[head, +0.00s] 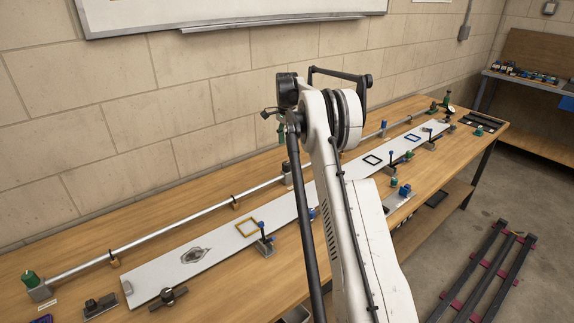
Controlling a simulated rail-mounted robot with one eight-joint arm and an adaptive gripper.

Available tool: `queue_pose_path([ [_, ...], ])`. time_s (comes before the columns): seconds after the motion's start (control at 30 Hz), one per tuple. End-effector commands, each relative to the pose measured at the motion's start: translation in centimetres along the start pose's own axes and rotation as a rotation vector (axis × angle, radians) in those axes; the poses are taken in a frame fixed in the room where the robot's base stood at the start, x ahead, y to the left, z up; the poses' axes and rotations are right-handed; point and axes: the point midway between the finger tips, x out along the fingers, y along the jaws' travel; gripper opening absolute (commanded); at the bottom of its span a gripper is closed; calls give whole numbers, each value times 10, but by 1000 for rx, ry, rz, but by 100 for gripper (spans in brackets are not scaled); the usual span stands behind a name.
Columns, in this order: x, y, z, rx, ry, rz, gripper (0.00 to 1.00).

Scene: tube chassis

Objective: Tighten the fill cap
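I cannot pick out the fill cap for certain. A green knob-like cap (29,279) stands on a grey block at the near left end of a long metal tube (160,233). My white arm rises through the middle of the head view and hides part of the bench. I cannot make out my gripper's fingers, and no hold on anything shows.
A dark rack with red crosspieces (484,262) stands on the floor at right. A wall is behind the bench.

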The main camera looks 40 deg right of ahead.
Motion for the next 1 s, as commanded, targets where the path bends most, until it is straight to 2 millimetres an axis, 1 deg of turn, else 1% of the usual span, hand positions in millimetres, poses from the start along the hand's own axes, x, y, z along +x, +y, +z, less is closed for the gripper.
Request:
queue_pose_path([
  [0.03,10,0,0,0,0,0,46],
  [0.3,60,0,0,-1,0,0,46],
  [0.5,89,0,0,-1,0,0,46],
  [0.7,104,0,0,-1,0,0,46],
  [1.0,106,0,0,-1,0,0,46],
])
